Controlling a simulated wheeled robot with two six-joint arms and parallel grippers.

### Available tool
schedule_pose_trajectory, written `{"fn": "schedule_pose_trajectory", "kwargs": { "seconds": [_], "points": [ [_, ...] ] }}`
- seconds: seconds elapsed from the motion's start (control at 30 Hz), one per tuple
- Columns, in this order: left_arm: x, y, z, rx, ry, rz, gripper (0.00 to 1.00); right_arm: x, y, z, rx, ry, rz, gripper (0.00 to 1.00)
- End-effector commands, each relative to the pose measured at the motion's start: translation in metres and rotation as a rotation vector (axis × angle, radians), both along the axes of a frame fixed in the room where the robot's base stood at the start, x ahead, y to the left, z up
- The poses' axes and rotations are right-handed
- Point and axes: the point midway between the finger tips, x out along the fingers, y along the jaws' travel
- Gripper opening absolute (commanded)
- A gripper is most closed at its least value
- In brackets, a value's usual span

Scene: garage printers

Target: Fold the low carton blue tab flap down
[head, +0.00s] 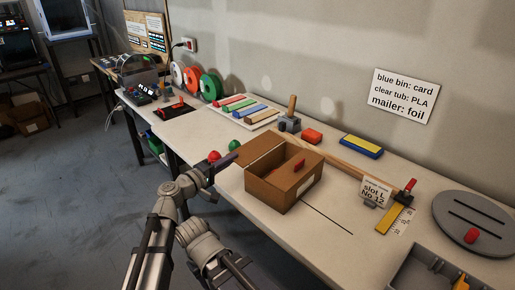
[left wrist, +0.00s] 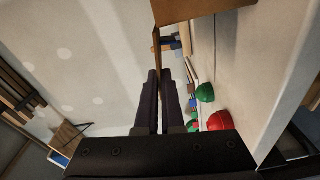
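The low brown carton (head: 272,192) stands on the workbench with its top partly open. One flap (head: 262,147) sticks out at its far left side, and a red tab (head: 299,165) shows on the carton's top. I cannot make out a blue tab on it. My left gripper (head: 232,161) is just left of the carton, with its tips close to the flap's left end. In the left wrist view the two dark fingers (left wrist: 160,75) lie nearly together, tips near a thin brown flap edge (left wrist: 157,45); contact is unclear. My right gripper is out of view.
Red (head: 214,156) and green (head: 234,145) round objects stand left of the carton. A wooden strip (head: 341,164), a slot sign (head: 375,190) and a grey turntable (head: 476,222) lie to the right. The bench in front of the carton is clear.

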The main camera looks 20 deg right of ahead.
Motion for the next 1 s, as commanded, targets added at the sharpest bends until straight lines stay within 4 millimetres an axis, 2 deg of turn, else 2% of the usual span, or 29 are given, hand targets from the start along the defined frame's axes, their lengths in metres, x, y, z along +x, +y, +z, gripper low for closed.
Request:
{"fn": "schedule_pose_trajectory", "kwargs": {
  "seconds": [0.03, 0.1, 0.2, 0.57, 1.0],
  "points": [
    [0.000, 0.000, 0.000, 0.000, 0.000, 0.000, 0.00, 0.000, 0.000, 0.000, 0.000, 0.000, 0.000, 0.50],
    [0.000, 0.000, 0.000, 0.000, 0.000, 0.000, 0.12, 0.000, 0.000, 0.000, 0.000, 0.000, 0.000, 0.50],
    [0.000, 0.000, 0.000, 0.000, 0.000, 0.000, 0.20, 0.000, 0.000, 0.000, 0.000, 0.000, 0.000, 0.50],
    [-0.002, 0.003, 0.000, 0.000, 0.000, 0.001, 0.20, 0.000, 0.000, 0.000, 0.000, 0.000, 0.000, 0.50],
    [-0.012, 0.025, 0.000, 0.000, 0.000, 0.001, 0.20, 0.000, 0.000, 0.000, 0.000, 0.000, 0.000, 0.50]
  ]
}}
